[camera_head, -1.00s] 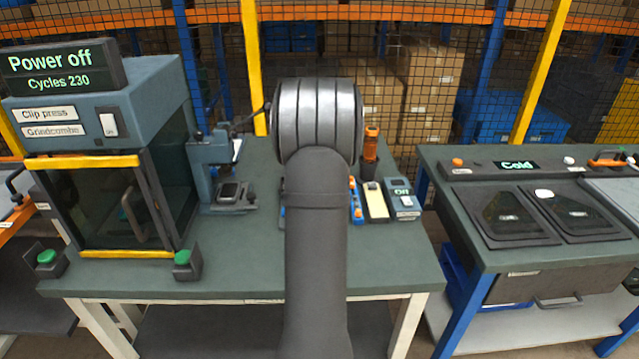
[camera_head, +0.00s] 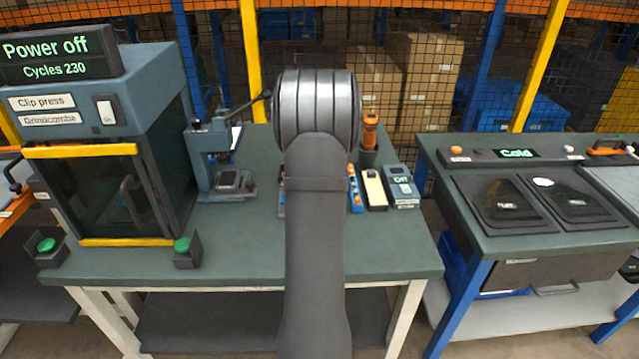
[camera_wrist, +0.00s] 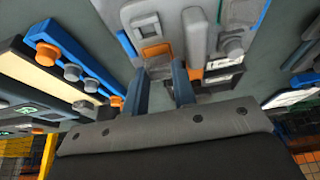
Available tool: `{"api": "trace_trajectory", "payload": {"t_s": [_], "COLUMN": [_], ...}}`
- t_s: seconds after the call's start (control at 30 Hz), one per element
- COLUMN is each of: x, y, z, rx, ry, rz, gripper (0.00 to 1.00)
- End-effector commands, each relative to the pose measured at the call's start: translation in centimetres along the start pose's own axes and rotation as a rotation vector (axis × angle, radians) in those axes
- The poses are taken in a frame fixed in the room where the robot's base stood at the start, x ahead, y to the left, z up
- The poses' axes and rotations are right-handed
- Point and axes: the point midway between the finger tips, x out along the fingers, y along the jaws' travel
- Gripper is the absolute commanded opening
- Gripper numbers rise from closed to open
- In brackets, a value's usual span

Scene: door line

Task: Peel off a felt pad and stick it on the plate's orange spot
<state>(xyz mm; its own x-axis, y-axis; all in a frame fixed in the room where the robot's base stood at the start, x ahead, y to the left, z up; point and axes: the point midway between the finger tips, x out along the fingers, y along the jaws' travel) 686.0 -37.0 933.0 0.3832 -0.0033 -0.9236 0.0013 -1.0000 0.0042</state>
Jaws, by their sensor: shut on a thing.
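In the wrist view my gripper (camera_wrist: 159,75) points at a light grey plate (camera_wrist: 172,18) on the bench. Its two dark blue-grey fingers stand a little apart, shut on a small grey piece that looks like a felt pad; its outline is hard to make out. An orange square spot (camera_wrist: 156,50) lies just beyond the fingertips, below a pale square with a grey centre. I cannot tell whether the held piece touches the plate. In the head view my own arm hides the gripper and the plate.
Left of the fingers are a blue-edged strip with orange and grey knobs (camera_wrist: 72,72) and a cream strip. The head view shows a clip press (camera_head: 100,130) reading "Power off", a small hand press (camera_head: 220,165), a grey "On" box (camera_head: 401,187) and a bench reading "Cold" (camera_head: 515,153).

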Motion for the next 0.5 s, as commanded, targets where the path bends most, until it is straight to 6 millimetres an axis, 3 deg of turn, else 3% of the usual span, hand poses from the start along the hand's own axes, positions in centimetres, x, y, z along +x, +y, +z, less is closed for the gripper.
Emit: {"api": "trace_trajectory", "payload": {"t_s": [0.5], "x": [0.49], "y": [0.0], "z": [0.2], "rx": [0.0], "ry": [0.0], "rz": [0.0], "gripper": [0.0]}}
